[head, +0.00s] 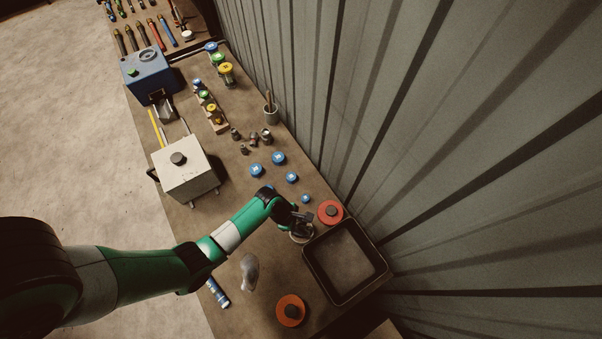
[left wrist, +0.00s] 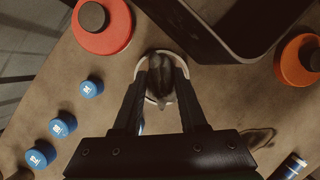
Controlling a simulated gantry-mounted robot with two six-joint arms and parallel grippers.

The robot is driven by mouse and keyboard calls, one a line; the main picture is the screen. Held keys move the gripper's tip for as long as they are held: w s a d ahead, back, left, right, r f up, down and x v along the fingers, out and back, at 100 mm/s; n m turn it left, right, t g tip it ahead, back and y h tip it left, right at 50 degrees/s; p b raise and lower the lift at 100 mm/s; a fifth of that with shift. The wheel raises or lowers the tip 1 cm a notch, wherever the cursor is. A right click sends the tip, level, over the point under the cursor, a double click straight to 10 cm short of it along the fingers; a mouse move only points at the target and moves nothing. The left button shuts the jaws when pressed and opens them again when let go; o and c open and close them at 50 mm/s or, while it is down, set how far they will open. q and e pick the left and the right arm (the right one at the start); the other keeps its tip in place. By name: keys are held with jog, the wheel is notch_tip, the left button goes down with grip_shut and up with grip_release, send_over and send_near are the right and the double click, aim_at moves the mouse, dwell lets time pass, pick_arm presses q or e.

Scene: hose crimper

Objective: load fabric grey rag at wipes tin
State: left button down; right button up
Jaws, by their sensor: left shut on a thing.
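My left gripper (head: 298,216) is over the wipes tin (head: 301,238), a small round tin with a pale rim beside the black tray. In the left wrist view, the fingers of my left gripper (left wrist: 162,72) are shut on a dark grey rag (left wrist: 160,78). The rag is at the tin's mouth, inside the outline of its pale rim (left wrist: 151,100). How deep it sits is hidden by the fingers. My right gripper is in neither view.
A black-rimmed tray (head: 376,284) stands right beside the tin. An orange-red disc (head: 330,212) lies behind it and another (head: 291,310) in front. A pale grey crumpled piece (head: 249,272) and a blue tube (head: 218,293) lie to the left. Several blue caps (head: 278,158) are farther back.

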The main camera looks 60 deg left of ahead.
pick_arm(q)
jog(key=shift+f, duration=0.3)
jog(key=shift+f, duration=0.15)
dwell(1.4)
notch_tip(320, 180, up, 7)
jog(key=p, duration=0.7)
jog(key=shift+r, duration=0.2)
jog(key=shift+f, duration=0.1)
